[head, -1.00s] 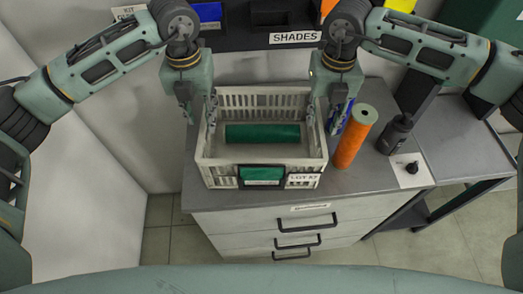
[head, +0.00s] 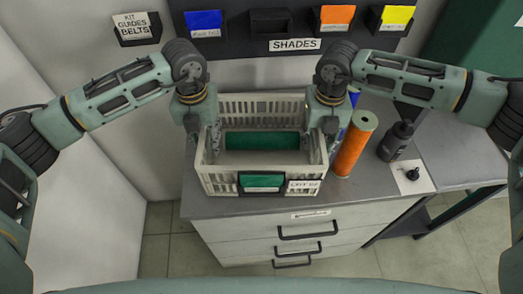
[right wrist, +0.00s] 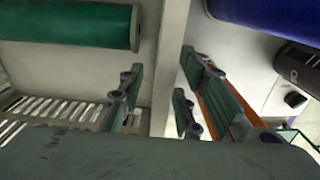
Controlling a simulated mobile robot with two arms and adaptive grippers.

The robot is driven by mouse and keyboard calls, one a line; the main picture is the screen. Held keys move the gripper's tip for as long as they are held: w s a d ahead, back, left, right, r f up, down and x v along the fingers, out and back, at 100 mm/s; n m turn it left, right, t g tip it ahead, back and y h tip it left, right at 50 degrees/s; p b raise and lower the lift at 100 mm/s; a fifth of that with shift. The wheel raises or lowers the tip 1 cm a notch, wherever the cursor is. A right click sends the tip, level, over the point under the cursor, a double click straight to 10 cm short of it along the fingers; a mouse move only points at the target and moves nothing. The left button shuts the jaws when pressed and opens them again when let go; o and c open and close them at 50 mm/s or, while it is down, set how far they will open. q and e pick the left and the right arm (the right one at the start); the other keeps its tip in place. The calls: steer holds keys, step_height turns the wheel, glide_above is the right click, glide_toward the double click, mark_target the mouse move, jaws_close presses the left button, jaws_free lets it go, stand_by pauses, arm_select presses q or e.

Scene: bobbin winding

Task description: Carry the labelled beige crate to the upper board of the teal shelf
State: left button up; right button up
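The beige slatted crate (head: 222,186) stands on the grey cabinet top in the head view, with a green roll (head: 262,141) inside. Its front carries a green card (head: 261,182) and a white label (head: 303,188). My left gripper (head: 204,143) is open, its fingers on either side of the crate's left wall. My right gripper (head: 325,142) is at the right wall. In the right wrist view its fingers (right wrist: 165,105) stand apart, with the crate's wall (right wrist: 168,60) between them. The teal shelf is not clearly seen.
An orange roll (head: 354,146) and a dark bottle (head: 396,140) stand just right of the crate, with a blue roll (head: 347,122) partly hidden. A SHADES rack (head: 288,45) is on the wall behind. A dark green panel (head: 475,45) is at the upper right.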

arm_select(q)
steer(key=shift+f, duration=0.5)
arm_select(e)
steer(key=shift+f, duration=0.5)
arm_select(q)
jaws_close()
arm_select(e)
jaws_close()
arm_select(q)
steer(key=shift+r, duration=0.1)
arm_select(e)
steer(key=shift+r, duration=0.1)
